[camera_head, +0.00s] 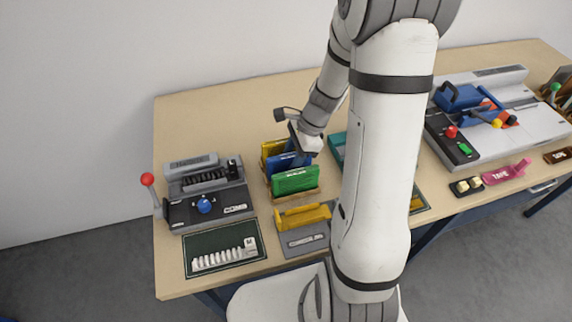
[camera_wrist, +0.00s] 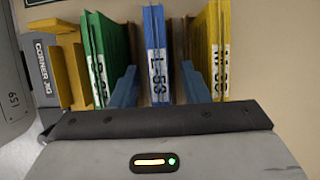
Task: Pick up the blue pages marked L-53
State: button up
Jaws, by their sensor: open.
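The blue pages marked L-53 (camera_wrist: 155,45) stand on edge in the middle of the wrist view, their white label facing the camera. In the head view the blue pages (camera_head: 283,162) stand in a wooden rack (camera_head: 308,195) between green and yellow sets. My gripper (camera_wrist: 159,72) is open, with one blue finger on each side of the blue pages. The left finger lies between the blue and green pages, the right between the blue and yellow. Gaps show on both sides. In the head view my gripper (camera_head: 302,147) is over the rack and hides part of the blue pages.
Green pages (camera_wrist: 100,50) and yellow pages (camera_wrist: 217,45) stand close on either side. A grey corner jig (camera_head: 303,240) with a yellow block is in front of the rack. A lever machine (camera_head: 208,205) stands to the left. The table behind the rack is clear.

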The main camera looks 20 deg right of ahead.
aim_at(287, 164)
jog(key=shift+x, duration=1.65)
jog(key=shift+a, duration=0.15)
grip_shut()
